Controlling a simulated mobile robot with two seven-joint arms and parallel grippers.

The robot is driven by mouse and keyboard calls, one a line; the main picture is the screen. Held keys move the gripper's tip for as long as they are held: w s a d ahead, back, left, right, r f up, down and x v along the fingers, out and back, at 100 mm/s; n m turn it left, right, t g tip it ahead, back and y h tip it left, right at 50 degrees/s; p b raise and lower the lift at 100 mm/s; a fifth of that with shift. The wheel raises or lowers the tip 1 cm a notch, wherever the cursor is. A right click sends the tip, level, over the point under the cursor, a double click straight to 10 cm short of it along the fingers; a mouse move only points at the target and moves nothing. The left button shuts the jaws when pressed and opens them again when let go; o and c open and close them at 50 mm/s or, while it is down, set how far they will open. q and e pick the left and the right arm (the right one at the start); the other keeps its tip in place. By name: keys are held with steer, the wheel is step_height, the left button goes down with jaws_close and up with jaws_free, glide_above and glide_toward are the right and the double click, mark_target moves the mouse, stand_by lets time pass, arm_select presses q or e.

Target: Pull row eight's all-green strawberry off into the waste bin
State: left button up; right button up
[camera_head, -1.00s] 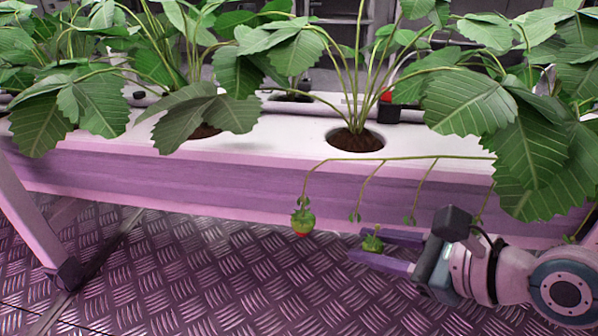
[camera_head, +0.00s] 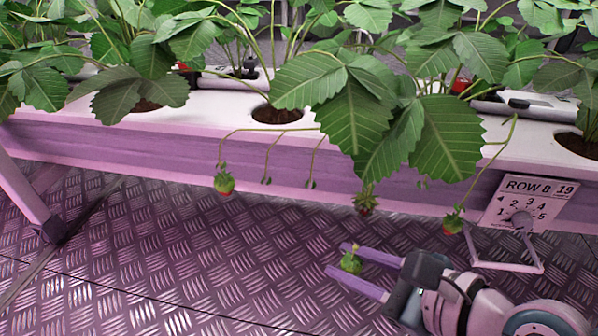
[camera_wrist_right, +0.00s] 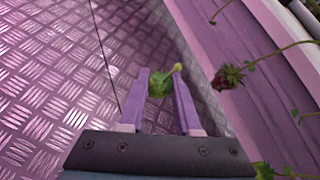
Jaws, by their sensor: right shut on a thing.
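My right gripper (camera_head: 337,260) is shut on the green strawberry (camera_head: 351,261), which sits between the purple fingers with a short stem stub sticking up. No stalk joins it to the plant. In the right wrist view the green strawberry (camera_wrist_right: 159,84) shows between the fingertips (camera_wrist_right: 160,78), with no red visible on it. The gripper is above the metal floor, out in front of the rack. The row sign (camera_head: 525,205) reads ROW 8. The waste bin and my left gripper are not in view.
Other strawberries still hang from the rack's front: a green one with a red tip (camera_head: 224,183), a reddish one (camera_head: 365,203) and a green-and-red one (camera_head: 453,222). The white planter (camera_head: 215,108) carries leafy plants. The floor (camera_head: 180,265) at left is clear.

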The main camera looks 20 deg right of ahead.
steer(key=shift+s+a+p, duration=0.25)
steer(key=shift+s+a, duration=0.15)
steer(key=shift+s, duration=0.35)
steer(key=shift+s+a+p, duration=0.25)
steer(key=shift+s+a, duration=0.2)
steer(key=shift+s, duration=0.25)
steer(key=shift+s+a+p, duration=0.25)
steer(key=shift+s+a, duration=0.15)
steer(key=shift+s, duration=0.35)
